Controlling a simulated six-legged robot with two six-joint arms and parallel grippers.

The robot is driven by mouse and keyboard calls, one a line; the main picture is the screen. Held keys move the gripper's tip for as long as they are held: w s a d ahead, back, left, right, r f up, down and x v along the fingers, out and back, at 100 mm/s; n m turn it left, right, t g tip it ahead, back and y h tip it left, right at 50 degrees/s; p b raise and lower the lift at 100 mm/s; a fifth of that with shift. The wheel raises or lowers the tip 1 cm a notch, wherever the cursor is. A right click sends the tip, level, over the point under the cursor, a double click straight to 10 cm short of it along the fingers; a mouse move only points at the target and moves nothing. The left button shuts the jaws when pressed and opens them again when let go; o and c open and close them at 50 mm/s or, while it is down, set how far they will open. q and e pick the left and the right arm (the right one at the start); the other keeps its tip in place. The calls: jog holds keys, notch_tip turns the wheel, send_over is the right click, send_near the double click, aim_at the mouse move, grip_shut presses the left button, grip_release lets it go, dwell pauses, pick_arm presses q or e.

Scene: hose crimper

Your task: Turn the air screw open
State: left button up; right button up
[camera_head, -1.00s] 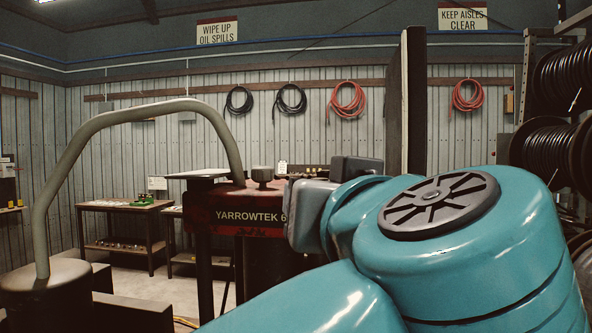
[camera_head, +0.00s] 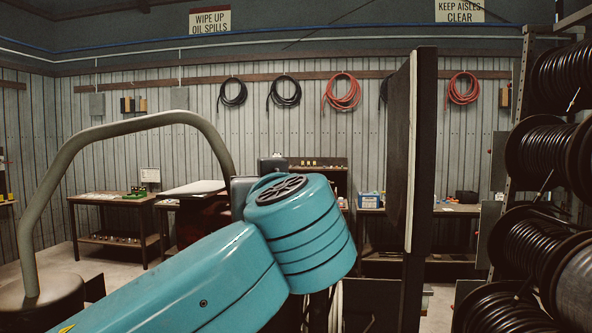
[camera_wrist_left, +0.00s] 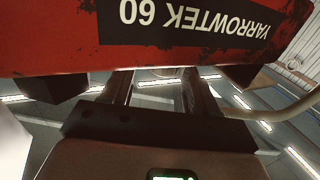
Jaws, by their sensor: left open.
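The red crimper body (camera_head: 206,224) is mostly hidden behind my left arm in the head view. In the left wrist view its red face (camera_wrist_left: 60,40) fills the top, with an upside-down YARROWTEK 60 label. I cannot make out the air screw in either current view; the top of the crimper is covered by my arm in the head view. My left gripper (camera_wrist_left: 158,84) is open, its two fingers reaching toward the lower edge of the red body in the picture. Nothing shows between the fingers. Whether they touch the body is unclear. My right gripper is not in view.
A thick bent grey tube (camera_head: 130,121) arches at the left. A tall dark panel (camera_head: 424,150) stands right of my arm. Hose reels (camera_head: 545,160) crowd the right edge. Workbenches (camera_head: 113,197) line the back wall, with open floor before them.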

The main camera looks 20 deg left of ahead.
pick_arm(q)
jog(key=shift+x, duration=1.1)
jog(key=shift+a, duration=0.5)
jog(key=shift+w+d, duration=0.2)
jog(key=shift+d, duration=0.2)
jog(key=shift+c, duration=0.2)
jog(key=c, duration=0.5)
jog(key=shift+s+a, duration=0.2)
jog(key=shift+a, duration=0.05)
jog(key=c, duration=0.4)
jog(key=shift+d, duration=0.15)
jog(key=shift+f, duration=0.15)
jog(key=shift+m+t+h+b, duration=0.6)
jog(key=shift+m+h+b, duration=0.1)
jog(key=shift+h, duration=0.2)
jog(key=shift+m+t+h+b, duration=0.45)
jog(key=shift+m+h, duration=0.25)
jog(key=shift+h, duration=0.3)
jog(key=shift+m+t+h, duration=0.35)
jog(key=shift+m+h, duration=0.25)
jog(key=shift+h, duration=0.3)
jog(key=shift+r+m+t+h, duration=0.2)
jog(key=shift+m+t+h, duration=0.1)
jog(key=shift+m+h, duration=0.8)
jog(key=shift+h, duration=0.4)
